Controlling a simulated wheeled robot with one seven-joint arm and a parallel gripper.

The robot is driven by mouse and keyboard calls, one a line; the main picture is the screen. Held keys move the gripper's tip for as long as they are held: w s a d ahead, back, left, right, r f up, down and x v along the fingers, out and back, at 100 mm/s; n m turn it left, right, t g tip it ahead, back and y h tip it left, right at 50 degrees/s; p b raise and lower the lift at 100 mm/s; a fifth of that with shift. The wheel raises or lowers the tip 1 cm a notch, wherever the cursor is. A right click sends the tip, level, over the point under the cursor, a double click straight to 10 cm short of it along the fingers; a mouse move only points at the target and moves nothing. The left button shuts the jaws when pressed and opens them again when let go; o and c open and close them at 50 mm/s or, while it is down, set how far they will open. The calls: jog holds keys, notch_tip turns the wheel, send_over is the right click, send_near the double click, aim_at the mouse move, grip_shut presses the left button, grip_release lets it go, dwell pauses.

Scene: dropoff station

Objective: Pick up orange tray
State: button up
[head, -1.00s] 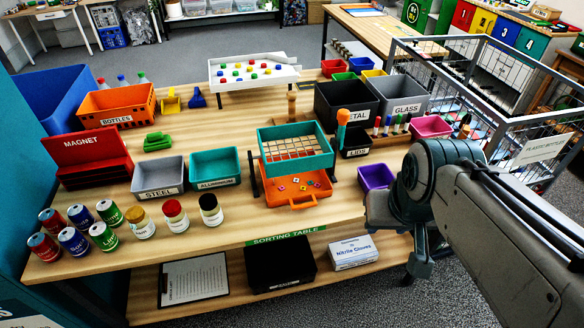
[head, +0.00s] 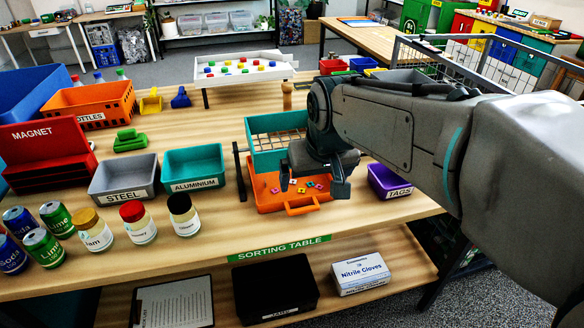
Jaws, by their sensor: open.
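The orange tray (head: 268,197) sits on the sorting table under the teal sieve frame. Its handle (head: 302,208) faces the table's front edge, and a few small coloured pieces lie in it. My gripper (head: 318,190) is open and points down over the tray's right part, close above or around the handle area. No object shows between its fingers. My gripper and wrist hide the right side of the tray and part of the teal sieve frame (head: 262,160). I cannot tell whether a finger touches the tray.
A teal aluminium bin (head: 194,180) and grey steel bin (head: 125,188) stand left of the tray. A purple tags bin (head: 388,184) stands right. Jars (head: 138,223) and cans line the front left. The tabletop in front of the tray is clear.

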jog(key=a+f, duration=0.1)
jog(key=f, duration=0.1)
jog(key=b, duration=0.1)
send_near(302, 203)
jog(key=shift+s+a+f, duration=0.25)
jog(key=shift+s+f, duration=0.35)
jog(key=shift+f, duration=0.25)
jog(key=shift+x, duration=2.9)
jog(key=shift+w, duration=0.2)
jog(key=c, duration=1.3)
jog(key=shift+r, duration=0.1)
